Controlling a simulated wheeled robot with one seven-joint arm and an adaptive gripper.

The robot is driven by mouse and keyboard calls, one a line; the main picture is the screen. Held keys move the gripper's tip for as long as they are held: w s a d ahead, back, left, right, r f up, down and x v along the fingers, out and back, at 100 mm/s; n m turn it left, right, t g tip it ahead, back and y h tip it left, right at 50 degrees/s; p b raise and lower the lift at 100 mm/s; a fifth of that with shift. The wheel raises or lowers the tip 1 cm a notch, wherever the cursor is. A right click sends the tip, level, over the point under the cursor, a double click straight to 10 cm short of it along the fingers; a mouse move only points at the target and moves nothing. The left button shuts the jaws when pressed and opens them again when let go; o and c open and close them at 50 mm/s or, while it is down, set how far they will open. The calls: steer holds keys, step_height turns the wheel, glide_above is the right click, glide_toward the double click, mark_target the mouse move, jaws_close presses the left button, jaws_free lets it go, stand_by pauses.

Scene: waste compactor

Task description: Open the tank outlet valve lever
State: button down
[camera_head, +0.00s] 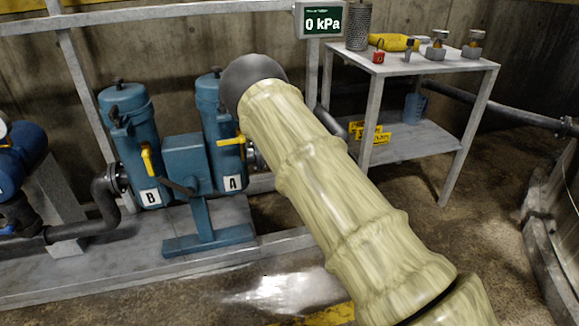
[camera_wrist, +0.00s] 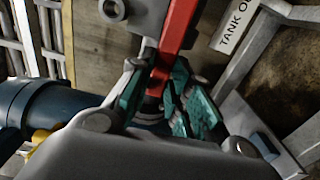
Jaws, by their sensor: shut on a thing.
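A red lever (camera_wrist: 177,35) runs down from the top middle of the wrist view. Its lower end is between the teal-padded fingers of my gripper (camera_wrist: 158,95), which is shut on it. A white label (camera_wrist: 235,28) reading "TANK O", cut off by other parts, is right of the lever. A grey metal fitting (camera_wrist: 143,15) is at the lever's left. The valve body is mostly hidden. In the head view my sleeved arm covers the gripper and lever.
Blue filter housings marked B (camera_head: 127,145) and A (camera_head: 219,150), with yellow handles, stand left of my arm. A pressure display (camera_head: 320,21) reads 0 kPa. A metal table (camera_head: 408,64) with small items stands at the back right. Wet floor lies below.

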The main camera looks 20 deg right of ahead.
steer(key=shift+f, duration=0.1)
steer(key=c, duration=1.3)
jaws_free()
steer(key=s, duration=0.4)
steer(key=s+a, duration=0.1)
steer(key=s, duration=0.7)
steer(key=shift+a, duration=0.25)
